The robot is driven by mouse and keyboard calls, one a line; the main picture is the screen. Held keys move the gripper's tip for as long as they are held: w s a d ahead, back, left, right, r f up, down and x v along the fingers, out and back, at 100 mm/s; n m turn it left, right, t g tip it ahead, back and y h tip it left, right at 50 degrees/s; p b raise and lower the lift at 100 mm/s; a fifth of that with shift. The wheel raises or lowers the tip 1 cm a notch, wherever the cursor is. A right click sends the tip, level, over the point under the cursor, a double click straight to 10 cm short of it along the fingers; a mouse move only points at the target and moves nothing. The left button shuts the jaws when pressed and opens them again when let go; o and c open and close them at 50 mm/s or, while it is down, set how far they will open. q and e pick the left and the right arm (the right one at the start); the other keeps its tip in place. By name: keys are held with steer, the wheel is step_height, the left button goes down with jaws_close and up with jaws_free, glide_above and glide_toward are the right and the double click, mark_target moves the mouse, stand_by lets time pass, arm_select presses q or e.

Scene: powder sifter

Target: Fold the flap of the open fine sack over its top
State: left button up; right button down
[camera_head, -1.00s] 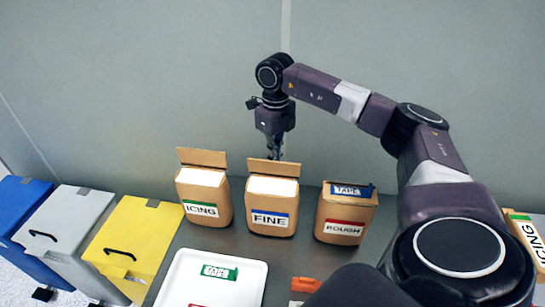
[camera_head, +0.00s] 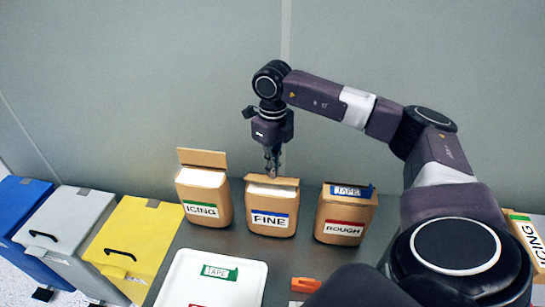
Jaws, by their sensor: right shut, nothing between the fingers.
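The fine sack (camera_head: 271,218) is a brown paper sack with a blue-edged FINE label, standing upright in the middle of the row. Its flap (camera_head: 272,181) is tilted forward over the back of the top. A strip of white contents still shows in front of the flap. My right gripper (camera_head: 272,168) is shut with nothing between its fingers. It points down at the back edge of the flap; whether it touches the flap is hard to tell. My left gripper is not in view.
The icing sack (camera_head: 203,205) with its flap upright stands close on the left. The rough sack (camera_head: 345,215), with a tape piece (camera_head: 348,190) on top, stands on the right. A white tray (camera_head: 254,284) lies in front. Yellow (camera_head: 135,240), grey and blue bins stand at left.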

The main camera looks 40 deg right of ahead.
steer(key=shift+s+a, duration=0.65)
steer(key=shift+a, duration=0.15)
steer(key=shift+r, duration=0.1)
steer(key=shift+w+d+r+p, duration=0.25)
steer(key=shift+r+p, duration=0.1)
steer(key=shift+r, duration=0.1)
steer(key=shift+w+d+r+p, duration=0.2)
steer(key=shift+d+r+p, duration=0.1)
steer(key=shift+r, duration=0.2)
steer(key=shift+w+d+r+p, duration=0.25)
steer(key=shift+r+p, duration=0.1)
steer(key=shift+r, duration=0.1)
steer(key=shift+f, duration=0.1)
